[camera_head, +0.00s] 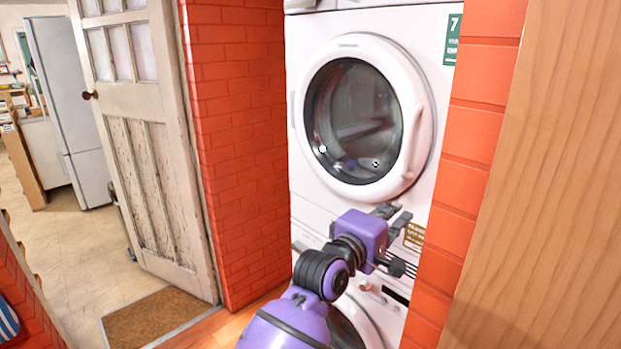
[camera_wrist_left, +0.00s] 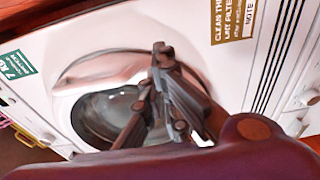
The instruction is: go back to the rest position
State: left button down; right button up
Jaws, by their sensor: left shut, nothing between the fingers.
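My left gripper (camera_head: 392,213) is shut and empty in front of the stacked white machines, just below the upper machine's round door. Its arm is purple with black joints and rises from the bottom middle of the head view. In the left wrist view the dark fingers of the left gripper (camera_wrist_left: 161,60) stand before a white machine with a round door. I cannot tell whether the fingers touch the machine. My right gripper is in neither view.
The upper machine's round glass door (camera_head: 357,122) is shut. A brick pillar (camera_head: 238,140) stands left of the machines, and brick with a wooden panel (camera_head: 550,190) stands close on the right. A worn white door (camera_head: 150,150) is open at the left, near a brown doormat (camera_head: 155,318).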

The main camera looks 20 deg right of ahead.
pick_arm(q)
jog(key=w+a+f+m+t+y, duration=0.25)
jog(key=a+m, duration=0.35)
jog(key=a, duration=0.4)
jog(key=s+a+f+m+t+y, duration=0.1)
jog(key=s+a+f+y, duration=0.2)
jog(key=a+f, duration=0.75)
jog(key=s+a+f+m+t+y, duration=0.1)
jog(key=s+a+f+y, duration=0.25)
jog(key=a+f, duration=0.7)
jog(key=s+a+f+g+y+p, duration=0.1)
jog(key=s+a+f+g+y, duration=0.25)
jog(key=s+a+f, duration=1.05)
jog(key=s+a+f+g+y, duration=0.1)
jog(key=s+a+f, duration=0.2)
jog(key=s, duration=0.6)
jog(key=s+a+f+g+y, duration=0.1)
jog(key=s+a+f, duration=0.3)
jog(key=s, duration=0.6)
jog(key=shift+s+f+n, duration=0.15)
jog(key=shift+f+n, duration=0.25)
jog(key=shift+f, duration=0.4)
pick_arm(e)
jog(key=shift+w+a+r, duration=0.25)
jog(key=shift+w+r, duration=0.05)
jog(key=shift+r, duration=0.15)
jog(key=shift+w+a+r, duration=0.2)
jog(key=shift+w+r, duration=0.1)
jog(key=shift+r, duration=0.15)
